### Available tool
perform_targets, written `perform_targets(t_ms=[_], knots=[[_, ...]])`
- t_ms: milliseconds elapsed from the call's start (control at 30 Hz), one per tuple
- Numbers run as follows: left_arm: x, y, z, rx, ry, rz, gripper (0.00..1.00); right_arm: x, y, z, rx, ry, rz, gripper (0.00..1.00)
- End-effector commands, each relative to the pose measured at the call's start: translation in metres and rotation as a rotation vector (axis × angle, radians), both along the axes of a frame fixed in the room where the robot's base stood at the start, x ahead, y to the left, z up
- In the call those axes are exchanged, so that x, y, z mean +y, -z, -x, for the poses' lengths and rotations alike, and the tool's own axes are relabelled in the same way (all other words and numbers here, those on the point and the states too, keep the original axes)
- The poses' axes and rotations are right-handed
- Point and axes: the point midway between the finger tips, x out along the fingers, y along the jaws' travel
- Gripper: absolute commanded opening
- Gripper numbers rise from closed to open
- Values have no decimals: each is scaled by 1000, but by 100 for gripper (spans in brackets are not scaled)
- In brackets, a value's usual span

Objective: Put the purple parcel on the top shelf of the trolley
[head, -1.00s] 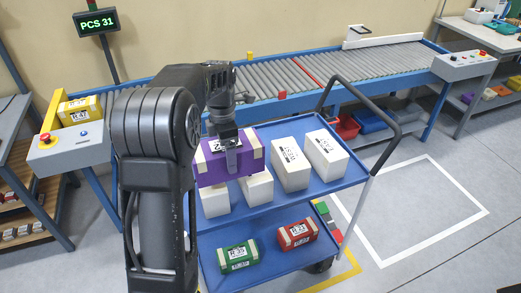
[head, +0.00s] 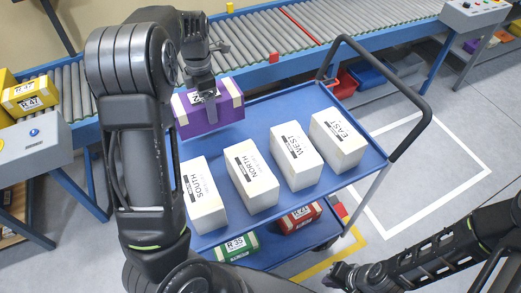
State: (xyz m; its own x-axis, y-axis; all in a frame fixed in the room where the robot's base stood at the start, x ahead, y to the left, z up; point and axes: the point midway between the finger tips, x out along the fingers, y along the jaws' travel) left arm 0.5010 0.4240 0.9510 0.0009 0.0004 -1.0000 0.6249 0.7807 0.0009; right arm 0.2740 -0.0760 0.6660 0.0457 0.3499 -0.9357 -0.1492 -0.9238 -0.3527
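The purple parcel (head: 210,119) has cream end bands and a white label on top. My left gripper (head: 204,92) comes down on it from above and is shut on it. The parcel appears over the back left edge of the blue top shelf (head: 262,118) of the trolley, behind the white boxes. Whether it touches the shelf or hangs above it I cannot tell. My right gripper (head: 345,275) is low at the right, in front of the trolley, with no object seen in it. Its fingers are too small and dark to read.
White boxes SOUTH (head: 204,204), NORTH (head: 251,178), WEST (head: 297,158) and EAST (head: 339,141) stand in a row on the top shelf. A green parcel (head: 236,247) and a red parcel (head: 299,218) lie on the lower shelf. The conveyor (head: 262,42) runs behind; a yellow parcel (head: 26,98) is left.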

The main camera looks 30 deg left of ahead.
Motion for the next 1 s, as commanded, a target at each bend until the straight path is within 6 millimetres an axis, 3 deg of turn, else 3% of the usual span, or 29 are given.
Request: perform_targets(t_ms=[167, 533, 867, 1000], knots=[[0, 4, 0, 0, 0, 0, 12, 0, -1, 0, 0, 0, 0, 0], [0, 58, 0, 1, 0, -1, 12, 0, -7, 1, 3, 1, 3, 0], [0, 62, -1, -2, 1, -1, 12, 0, -7, 1, 3, 1, 3, 0], [0, 72, 0, 1, 1, 0, 12, -1, -9, 1, 4, 1, 2, 0]])
